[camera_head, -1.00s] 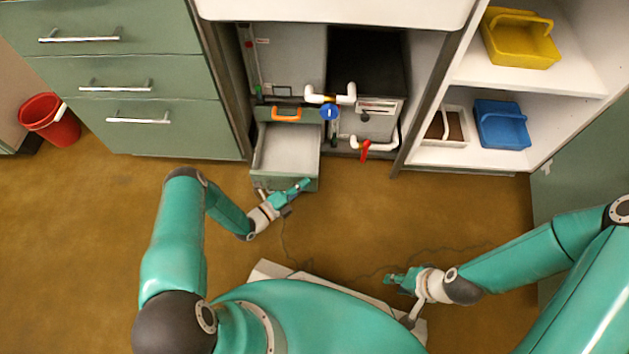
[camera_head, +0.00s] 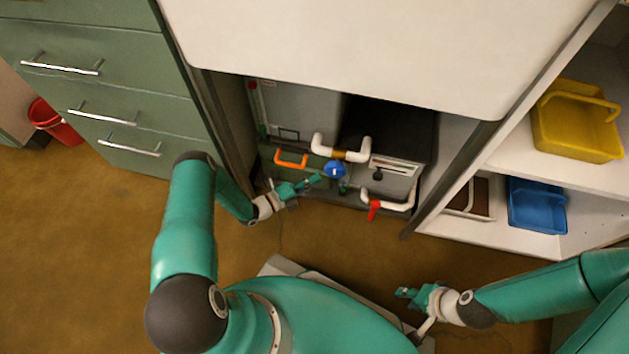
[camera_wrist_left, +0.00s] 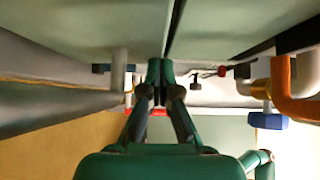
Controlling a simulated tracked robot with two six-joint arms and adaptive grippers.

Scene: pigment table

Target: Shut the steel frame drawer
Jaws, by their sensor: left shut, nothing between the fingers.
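The steel frame drawer (camera_head: 283,174) is in the bay under the white counter, below the orange handle (camera_head: 291,160). Its tray no longer shows in the head view, and its front looks in line with the unit around it. My left gripper (camera_head: 314,181) is shut and empty in front of the drawer, covering part of its front. In the left wrist view its closed fingertips (camera_wrist_left: 160,72) are close to pale green surfaces; I cannot tell whether they touch. My right gripper (camera_head: 405,292) is low over the floor, away from the drawer; its fingers are too small to judge.
White pipes (camera_head: 341,149), a blue knob (camera_head: 335,169) and a red valve handle (camera_head: 374,211) are just right of the drawer. Green cabinet drawers (camera_head: 115,130) stand left. Yellow (camera_head: 575,135) and blue (camera_head: 535,208) bins sit on right shelves.

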